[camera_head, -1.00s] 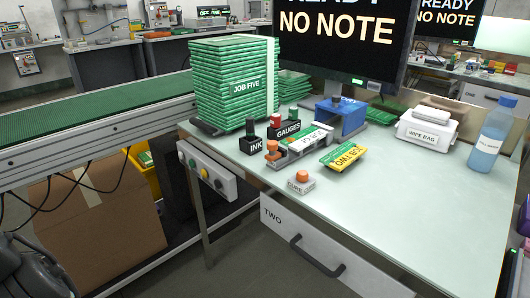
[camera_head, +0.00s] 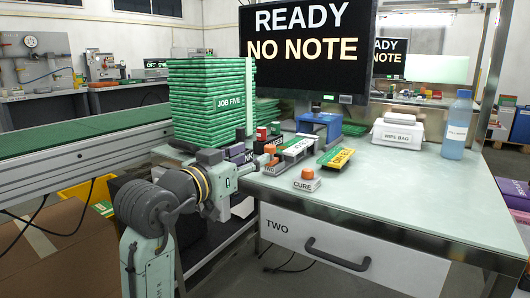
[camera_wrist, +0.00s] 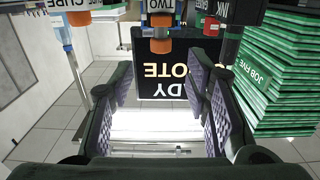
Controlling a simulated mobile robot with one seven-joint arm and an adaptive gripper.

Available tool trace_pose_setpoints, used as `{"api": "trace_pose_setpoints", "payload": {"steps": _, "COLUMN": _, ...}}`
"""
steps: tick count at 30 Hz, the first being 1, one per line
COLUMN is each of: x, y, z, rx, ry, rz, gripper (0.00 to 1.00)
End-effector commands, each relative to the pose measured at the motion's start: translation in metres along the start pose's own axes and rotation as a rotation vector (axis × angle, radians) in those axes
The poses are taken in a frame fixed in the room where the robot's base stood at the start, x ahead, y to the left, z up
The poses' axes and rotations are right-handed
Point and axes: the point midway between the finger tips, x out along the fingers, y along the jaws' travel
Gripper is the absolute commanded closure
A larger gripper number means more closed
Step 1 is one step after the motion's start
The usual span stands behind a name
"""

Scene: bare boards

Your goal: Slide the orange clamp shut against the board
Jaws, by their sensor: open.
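The orange clamp (camera_head: 270,149) sits at the near left end of a grey fixture (camera_head: 283,161) on the bench. A board (camera_head: 298,146) with a white label lies in that fixture. Whether clamp and board touch cannot be told. My gripper (camera_head: 257,164) is just left of the clamp, at the bench's left edge, partly hidden by my arm. In the wrist view, which is upside down, my gripper (camera_wrist: 160,85) is open and empty. Its two padded fingers stand apart, and the clamp (camera_wrist: 160,46) shows beyond them, near the top middle.
Dark INK and GAUGES blocks and a green stack (camera_head: 208,103) stand behind. A blue holder (camera_head: 320,124) is farther back.

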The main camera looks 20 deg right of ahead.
Motion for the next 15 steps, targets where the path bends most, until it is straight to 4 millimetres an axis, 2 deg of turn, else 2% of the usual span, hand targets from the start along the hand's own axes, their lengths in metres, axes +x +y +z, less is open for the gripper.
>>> {"api": "trace_pose_setpoints", "payload": {"steps": 9, "x": 0.060, "y": 0.000, "z": -0.001, "rx": 0.000, "ry": 0.001, "rz": -0.001, "gripper": 0.57}}
{"api": "trace_pose_setpoints", "payload": {"steps": 15, "x": 0.083, "y": -0.001, "z": -0.001, "rx": 0.001, "ry": 0.002, "rz": -0.003, "gripper": 0.57}}
